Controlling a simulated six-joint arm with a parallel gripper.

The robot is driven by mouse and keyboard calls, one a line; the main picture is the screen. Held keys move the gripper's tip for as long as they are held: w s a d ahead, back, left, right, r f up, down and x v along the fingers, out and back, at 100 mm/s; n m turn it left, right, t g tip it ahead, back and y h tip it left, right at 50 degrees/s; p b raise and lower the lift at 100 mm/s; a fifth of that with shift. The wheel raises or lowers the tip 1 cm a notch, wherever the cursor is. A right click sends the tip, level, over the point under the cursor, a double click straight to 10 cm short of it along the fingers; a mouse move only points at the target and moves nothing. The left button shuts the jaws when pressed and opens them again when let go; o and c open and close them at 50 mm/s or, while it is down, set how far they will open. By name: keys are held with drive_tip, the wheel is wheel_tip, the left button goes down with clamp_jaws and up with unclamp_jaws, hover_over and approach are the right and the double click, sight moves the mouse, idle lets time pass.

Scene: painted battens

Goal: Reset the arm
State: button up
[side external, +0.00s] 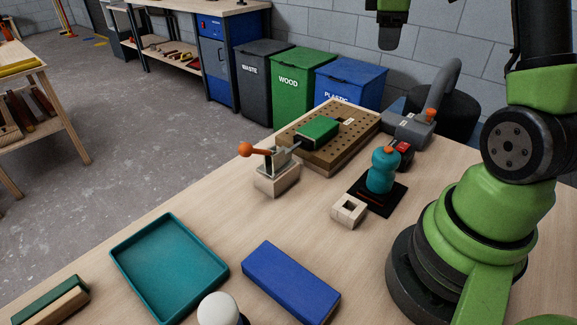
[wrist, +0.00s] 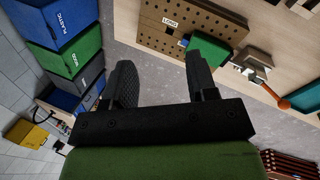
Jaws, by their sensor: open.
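My gripper (wrist: 158,62) is open and empty in the wrist view, its two black fingers spread with grey floor showing between them. In the side external view, part of my gripper (side external: 387,38) shows at the top edge, raised above the bench and in front of the wall. It is apart from everything on the bench. A green block (side external: 319,128) sits on the perforated wooden board (side external: 357,118), beside a toggle clamp (side external: 275,162) with an orange handle. The green block also shows in the wrist view (wrist: 208,50), right of the fingers.
A teal sander (side external: 382,172) on a black pad, a small wooden square (side external: 348,211), a blue block (side external: 290,281) and a teal tray (side external: 168,266) stand on the bench. Three bins, including the green one (side external: 302,83), stand behind. Air around my gripper looks clear.

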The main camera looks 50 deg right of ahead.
drive_tip(key=s+a+r+m+t+y, duration=0.1)
drive_tip(key=a+r+m+t, duration=0.15)
drive_tip(key=a, duration=0.45)
drive_tip(key=s+a+r+m+t+y, duration=0.1)
drive_tip(key=a+r, duration=0.2)
drive_tip(key=a, duration=0.4)
drive_tip(key=s+a+f+m+t+y, duration=0.1)
drive_tip(key=s+a+m+t+y, duration=0.2)
drive_tip(key=s+a, duration=0.7)
drive_tip(key=a+m, duration=0.2)
drive_tip(key=shift+s+a, duration=0.15)
drive_tip(key=shift+a, duration=0.15)
idle(1.2)
